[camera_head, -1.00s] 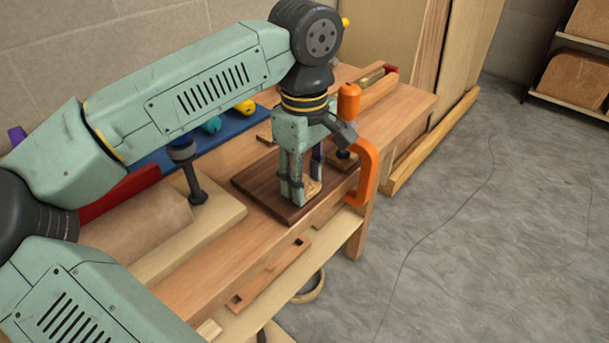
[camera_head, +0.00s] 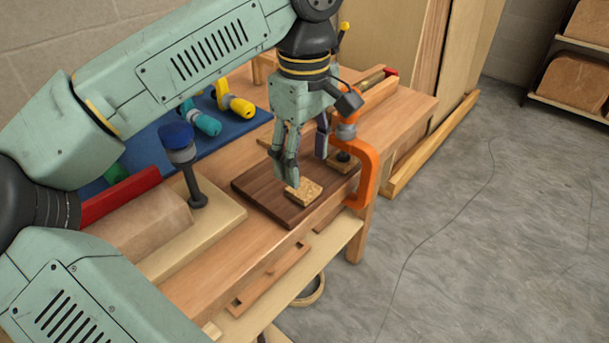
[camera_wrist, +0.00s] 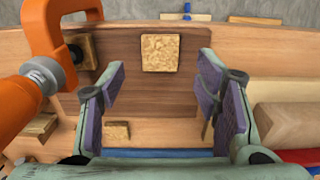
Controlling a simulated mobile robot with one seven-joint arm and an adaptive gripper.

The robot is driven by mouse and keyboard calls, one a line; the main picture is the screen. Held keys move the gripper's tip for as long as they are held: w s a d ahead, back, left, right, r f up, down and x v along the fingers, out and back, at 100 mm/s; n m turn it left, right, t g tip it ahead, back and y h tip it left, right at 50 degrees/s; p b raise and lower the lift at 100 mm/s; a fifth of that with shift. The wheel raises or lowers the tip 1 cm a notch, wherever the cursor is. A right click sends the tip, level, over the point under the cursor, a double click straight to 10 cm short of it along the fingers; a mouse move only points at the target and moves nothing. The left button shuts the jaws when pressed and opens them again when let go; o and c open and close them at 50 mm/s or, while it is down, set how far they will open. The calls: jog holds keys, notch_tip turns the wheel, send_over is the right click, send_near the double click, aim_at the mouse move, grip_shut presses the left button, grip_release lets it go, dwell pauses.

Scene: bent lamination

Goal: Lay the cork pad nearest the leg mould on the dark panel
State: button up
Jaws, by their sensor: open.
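A square, speckled tan cork pad (camera_head: 304,191) lies flat on the dark brown panel (camera_head: 262,187), near its front edge. In the wrist view the cork pad (camera_wrist: 160,53) sits whole on the dark panel (camera_wrist: 205,45), ahead of the fingertips and touching neither. My gripper (camera_head: 304,164) is open and empty, above and a little behind the pad; the wrist view shows its fingers (camera_wrist: 161,85) spread wide. The leg mould, a tan rounded form (camera_head: 140,222), lies on a pale board left of the panel.
An orange clamp (camera_head: 368,165) stands at the panel's right end, close to my gripper, with another small pad (camera_head: 342,161) under its screw. A blue mat (camera_head: 225,125) holds coloured tools.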

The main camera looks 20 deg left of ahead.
aim_at(304, 188)
notch_tip(304, 188, up, 7)
dwell(0.3)
